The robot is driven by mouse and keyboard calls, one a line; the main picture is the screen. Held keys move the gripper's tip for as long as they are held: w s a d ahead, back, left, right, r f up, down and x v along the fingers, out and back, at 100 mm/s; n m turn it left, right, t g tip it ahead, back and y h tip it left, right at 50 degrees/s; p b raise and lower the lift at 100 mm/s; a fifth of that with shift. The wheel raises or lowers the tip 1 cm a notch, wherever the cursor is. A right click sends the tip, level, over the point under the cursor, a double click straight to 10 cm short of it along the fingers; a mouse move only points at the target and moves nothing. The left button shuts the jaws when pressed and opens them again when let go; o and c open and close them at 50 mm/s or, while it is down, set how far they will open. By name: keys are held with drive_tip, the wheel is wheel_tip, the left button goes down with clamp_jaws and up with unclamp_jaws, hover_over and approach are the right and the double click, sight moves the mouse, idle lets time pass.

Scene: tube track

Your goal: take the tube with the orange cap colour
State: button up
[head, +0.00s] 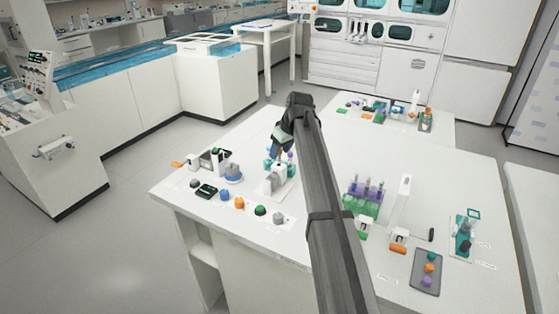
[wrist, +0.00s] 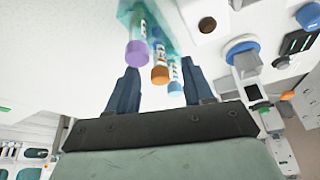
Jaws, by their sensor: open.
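The orange-capped tube (wrist: 160,75) shows in the wrist view between a purple-capped tube (wrist: 137,53) and a blue-capped tube (wrist: 175,87). The three tubes stand in a row in a teal rack (wrist: 152,15). My gripper (wrist: 159,66) is open. Its two dark fingers lie on either side of the row in the picture, with the orange cap near the middle of the gap. Whether a finger touches a tube I cannot tell. In the head view my gripper (head: 281,146) is low over the teal rack, and my arm hides much of that spot.
A white device (head: 276,180) stands just in front of the rack. Coloured knobs (head: 239,203) line the table's front left. The table behind is mostly bare.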

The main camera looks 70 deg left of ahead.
drive_tip(key=shift+x, duration=0.95)
drive_tip(key=shift+c, duration=0.3)
drive_tip(key=c, duration=0.8)
drive_tip(key=shift+r, duration=0.1)
drive_tip(key=shift+c, duration=0.2)
wheel_tip(320, 180, up, 10)
drive_tip(key=shift+f, duration=0.1)
drive_tip(key=shift+s+d, duration=0.1)
